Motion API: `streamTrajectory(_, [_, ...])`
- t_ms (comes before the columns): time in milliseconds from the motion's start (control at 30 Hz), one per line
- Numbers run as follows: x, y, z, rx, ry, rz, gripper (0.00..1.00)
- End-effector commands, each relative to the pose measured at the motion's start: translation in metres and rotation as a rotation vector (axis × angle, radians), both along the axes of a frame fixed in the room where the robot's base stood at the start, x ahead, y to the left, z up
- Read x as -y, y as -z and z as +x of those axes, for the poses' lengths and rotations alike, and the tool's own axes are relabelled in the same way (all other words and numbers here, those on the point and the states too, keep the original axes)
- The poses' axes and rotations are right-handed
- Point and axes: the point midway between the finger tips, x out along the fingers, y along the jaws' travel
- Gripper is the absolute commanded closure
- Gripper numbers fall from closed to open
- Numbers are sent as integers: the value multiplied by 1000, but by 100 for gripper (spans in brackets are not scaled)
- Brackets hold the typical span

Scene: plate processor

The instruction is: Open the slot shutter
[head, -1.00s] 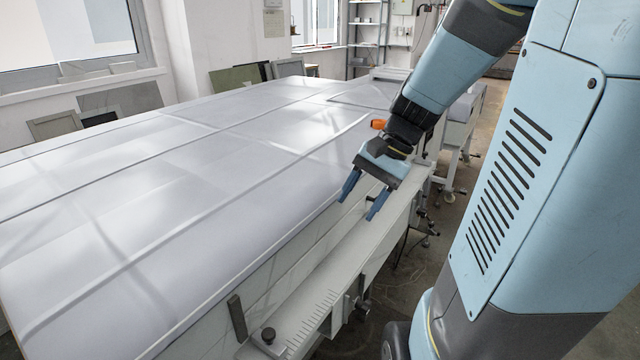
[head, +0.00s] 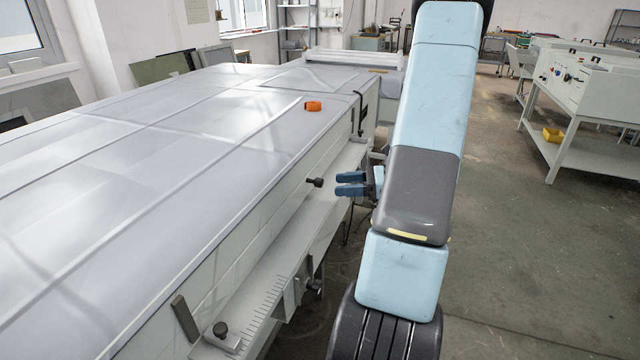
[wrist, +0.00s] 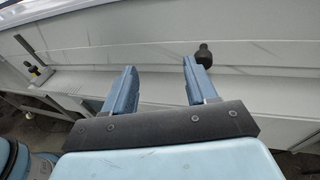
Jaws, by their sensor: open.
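A long pale machine has a side face (head: 262,225) with a black knob (head: 315,182) sticking out of it. I cannot tell which part of this face is the slot shutter. My gripper (head: 338,184) is open and empty, its blue fingers pointing at the side face just right of the knob. In the wrist view the fingers (wrist: 159,64) are apart, and the knob (wrist: 204,55) shows beyond the right finger. A dark upright bar (head: 185,318) is on the near end of the face, and also shows in the wrist view (wrist: 25,44).
A ledge (head: 265,285) with a ruled scale and a black-knobbed stop (head: 220,329) runs below the face. An orange object (head: 313,106) lies on the machine's top. The floor between is clear.

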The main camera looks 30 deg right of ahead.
Motion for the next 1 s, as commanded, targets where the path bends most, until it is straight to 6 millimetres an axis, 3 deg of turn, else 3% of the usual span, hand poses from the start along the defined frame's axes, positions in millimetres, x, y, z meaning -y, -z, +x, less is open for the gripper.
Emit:
streamTrajectory(100, [30,20,-2,-15,115,98,43])
streamTrajectory(200, [48,31,-4,-18,184,154,43])
streamTrajectory(400, [63,41,-5,-22,246,205,43])
streamTrajectory(567, [56,42,4,-20,248,208,43])
streamTrajectory(1000, [6,41,61,-20,246,207,43])
